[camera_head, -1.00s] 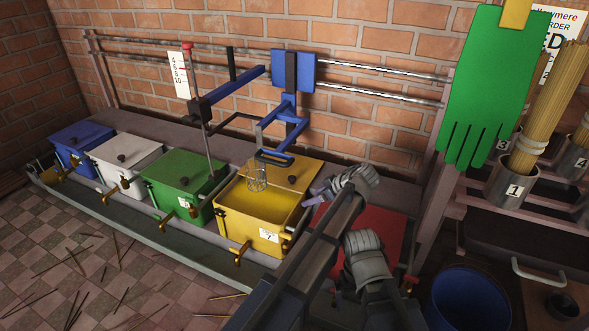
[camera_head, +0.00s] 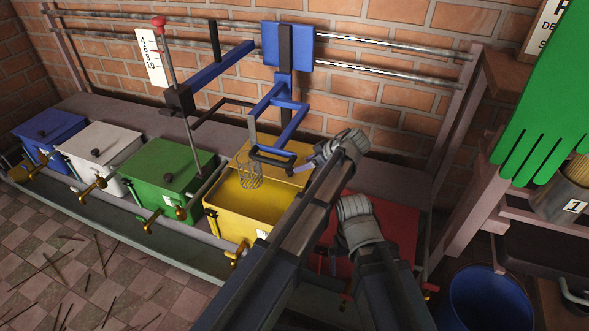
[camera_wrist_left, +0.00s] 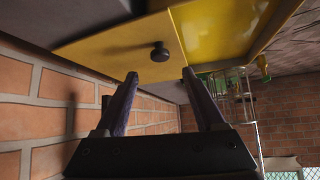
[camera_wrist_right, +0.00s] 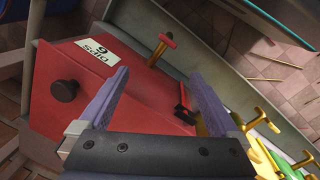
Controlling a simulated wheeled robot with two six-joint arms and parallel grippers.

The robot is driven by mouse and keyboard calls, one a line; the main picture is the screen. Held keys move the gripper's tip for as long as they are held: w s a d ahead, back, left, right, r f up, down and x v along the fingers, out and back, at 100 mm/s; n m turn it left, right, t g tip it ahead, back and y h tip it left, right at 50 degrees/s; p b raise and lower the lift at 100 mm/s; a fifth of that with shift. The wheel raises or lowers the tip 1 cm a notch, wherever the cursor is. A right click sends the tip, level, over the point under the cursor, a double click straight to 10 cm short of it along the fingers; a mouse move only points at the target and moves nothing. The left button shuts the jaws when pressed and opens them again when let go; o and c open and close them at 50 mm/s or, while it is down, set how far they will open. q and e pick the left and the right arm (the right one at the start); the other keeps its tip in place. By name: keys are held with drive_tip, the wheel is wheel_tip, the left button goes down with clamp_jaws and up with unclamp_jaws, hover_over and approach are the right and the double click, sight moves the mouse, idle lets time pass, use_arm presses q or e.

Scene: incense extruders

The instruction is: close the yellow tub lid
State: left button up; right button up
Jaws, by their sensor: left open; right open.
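The yellow tub (camera_head: 222,222) is open at the front and shows yellow inside. Its flat yellow lid (camera_head: 268,153) lies over the back part; in the left wrist view the lid (camera_wrist_left: 110,55) has a dark round knob (camera_wrist_left: 160,52). My left gripper (camera_wrist_left: 158,75) is open, with one finger on either side of the knob in that view; the fingers look just short of it. In the head view my left gripper (camera_head: 300,168) is at the lid's right side. My right gripper (camera_wrist_right: 160,78) is open and empty above the red tub's lid (camera_wrist_right: 105,90).
A wire basket (camera_head: 250,178) hangs at the yellow tub's opening, under a blue frame (camera_head: 278,115). A green tub (camera_head: 165,170) stands to the left, with white (camera_head: 98,155) and blue (camera_head: 48,135) tubs beyond. A brick wall rises behind.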

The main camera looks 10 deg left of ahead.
sight(291, 170)
use_arm(q)
drive_tip(key=b+x, duration=0.3)
drive_tip(key=x, duration=0.2)
drive_tip(key=shift+f, duration=0.3)
drive_tip(key=shift+w+a+f+b, duration=0.15)
drive_tip(key=shift+a+f+b, duration=0.1)
drive_tip(key=shift+a+b, duration=0.25)
drive_tip(key=shift+r, duration=0.1)
drive_tip(key=shift+c, duration=0.3)
clamp_jaws()
